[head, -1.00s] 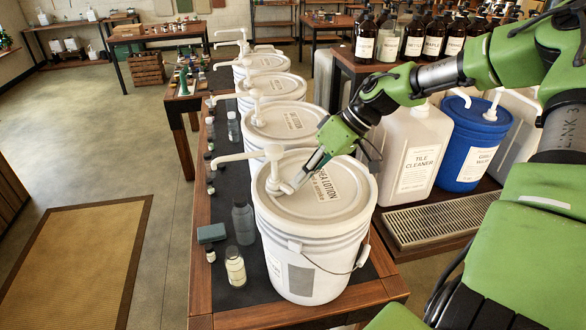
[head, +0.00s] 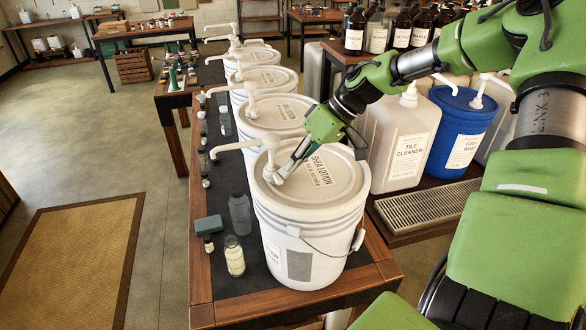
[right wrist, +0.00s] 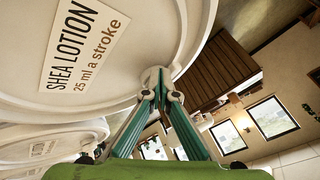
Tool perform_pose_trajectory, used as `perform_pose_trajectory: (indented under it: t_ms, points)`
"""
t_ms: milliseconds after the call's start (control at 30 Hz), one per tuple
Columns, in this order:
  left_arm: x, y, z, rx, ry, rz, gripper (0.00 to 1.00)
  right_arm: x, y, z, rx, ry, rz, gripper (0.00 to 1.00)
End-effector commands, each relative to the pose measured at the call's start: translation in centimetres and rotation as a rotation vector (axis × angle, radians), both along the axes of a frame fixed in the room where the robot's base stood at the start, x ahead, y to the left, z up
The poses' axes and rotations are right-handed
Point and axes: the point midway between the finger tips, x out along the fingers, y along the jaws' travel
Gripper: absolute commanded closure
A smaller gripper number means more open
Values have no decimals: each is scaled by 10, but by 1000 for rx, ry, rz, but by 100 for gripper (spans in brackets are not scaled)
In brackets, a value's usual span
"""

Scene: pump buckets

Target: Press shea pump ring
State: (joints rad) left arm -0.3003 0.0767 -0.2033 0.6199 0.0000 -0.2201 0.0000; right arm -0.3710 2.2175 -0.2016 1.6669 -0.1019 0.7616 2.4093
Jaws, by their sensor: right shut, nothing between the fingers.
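The shea lotion bucket (head: 305,235) is white, with a labelled lid, and stands at the near end of the wooden table. Its cream pump (head: 271,142) rises from the left part of the lid, its spout pointing left. The pump ring (head: 270,176) is at the base of the pump. My right gripper (head: 281,177) is shut and empty, tilted down, with its tips at the ring's right side; I cannot tell if they touch. In the right wrist view the shut fingertips (right wrist: 157,76) meet at the lid's edge beside the shea label (right wrist: 84,45). The left gripper is not in view.
Several similar pump buckets (head: 272,116) stand in a row behind. A tile cleaner jug (head: 405,140), a blue bucket (head: 462,125) and a drip grate (head: 428,207) are at right.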

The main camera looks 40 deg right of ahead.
Motion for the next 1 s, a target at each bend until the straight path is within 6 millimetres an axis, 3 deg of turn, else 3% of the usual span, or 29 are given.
perform_pose_trajectory:
  t_ms: [367,600,633,1000]
  points:
    - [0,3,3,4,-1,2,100,-1,-3,1,0,0,-1,100]
    - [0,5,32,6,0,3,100,-18,-34,7,3,2,-2,100]
    - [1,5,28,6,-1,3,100,-21,-36,6,2,-2,2,100]
    - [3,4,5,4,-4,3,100,-55,-58,58,-2,-4,3,100]
